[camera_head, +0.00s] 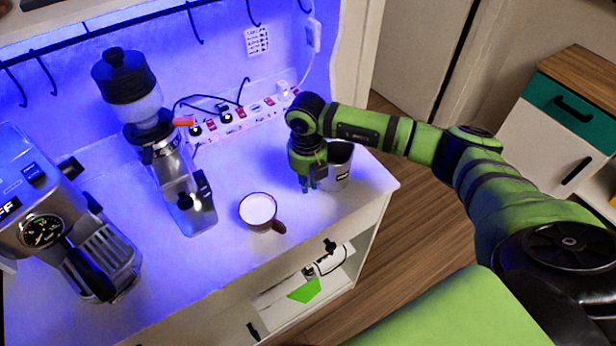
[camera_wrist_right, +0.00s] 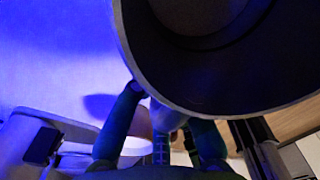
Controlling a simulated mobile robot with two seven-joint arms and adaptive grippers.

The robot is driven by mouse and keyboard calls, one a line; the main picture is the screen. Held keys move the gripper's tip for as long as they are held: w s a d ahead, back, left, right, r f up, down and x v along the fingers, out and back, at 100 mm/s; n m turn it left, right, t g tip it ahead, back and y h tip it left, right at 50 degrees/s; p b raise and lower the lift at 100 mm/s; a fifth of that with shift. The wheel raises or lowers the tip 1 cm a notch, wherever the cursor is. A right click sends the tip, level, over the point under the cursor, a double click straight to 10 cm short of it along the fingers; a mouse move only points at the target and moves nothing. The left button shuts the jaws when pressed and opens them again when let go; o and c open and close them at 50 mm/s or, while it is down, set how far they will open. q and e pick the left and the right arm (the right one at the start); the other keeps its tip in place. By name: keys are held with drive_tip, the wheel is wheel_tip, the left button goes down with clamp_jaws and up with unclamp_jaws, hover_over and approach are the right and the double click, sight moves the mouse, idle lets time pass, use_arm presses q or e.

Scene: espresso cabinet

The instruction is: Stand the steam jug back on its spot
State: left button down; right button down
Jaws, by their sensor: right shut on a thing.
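The steam jug (camera_head: 339,168) is a metal pitcher with a small dark label, upright at the right end of the white counter. My right gripper (camera_head: 308,184) points down at the jug's left side and is shut on it. In the right wrist view the jug (camera_wrist_right: 215,60) fills the upper right, with its round rim and dark inside showing. The gripper's fingers (camera_wrist_right: 160,135) reach it from below there. Whether the jug's base touches the counter cannot be told. My left gripper is not in view.
A brown cup of white liquid (camera_head: 258,210) stands left of the jug. A grinder (camera_head: 165,150) and an espresso machine (camera_head: 60,215) stand farther left. A power strip (camera_head: 240,122) with cables runs along the back. The counter's right edge (camera_head: 385,190) is close to the jug.

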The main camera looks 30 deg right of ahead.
drive_tip(key=shift+f, duration=0.25)
drive_tip(key=shift+f, duration=0.1)
drive_tip(key=shift+f, duration=0.1)
drive_tip(key=c, duration=1.3)
unclamp_jaws()
drive_tip(key=shift+o, duration=0.2)
